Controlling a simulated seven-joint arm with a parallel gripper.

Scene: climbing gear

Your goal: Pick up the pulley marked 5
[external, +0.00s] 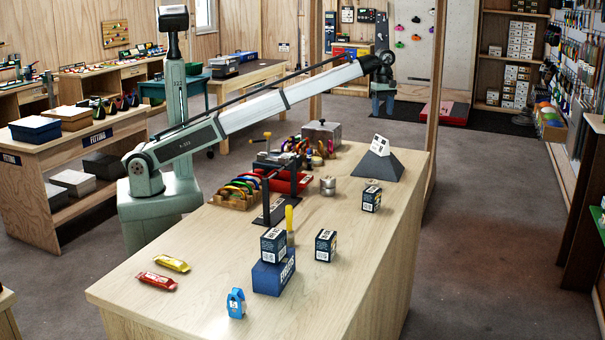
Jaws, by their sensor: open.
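A small blue device (235,303), pulley-like in shape, stands upright near the front edge of the wooden bench. No number can be read on it, so I cannot tell whether it is the pulley marked 5. More coloured climbing hardware (312,149) is crowded at the far part of the bench, too small to tell apart. My gripper (383,111) hangs from the raised arm end beyond the far end of the bench, well away from the blue device. It is open, and nothing shows between its fingers.
A blue block (273,278) carries a dark box (273,246). Another dark box (326,245) stands to its right. Red (157,281) and yellow (172,263) packets lie at the left. A grey pyramid (377,166) stands at the back. The bench's right front (350,290) is clear.

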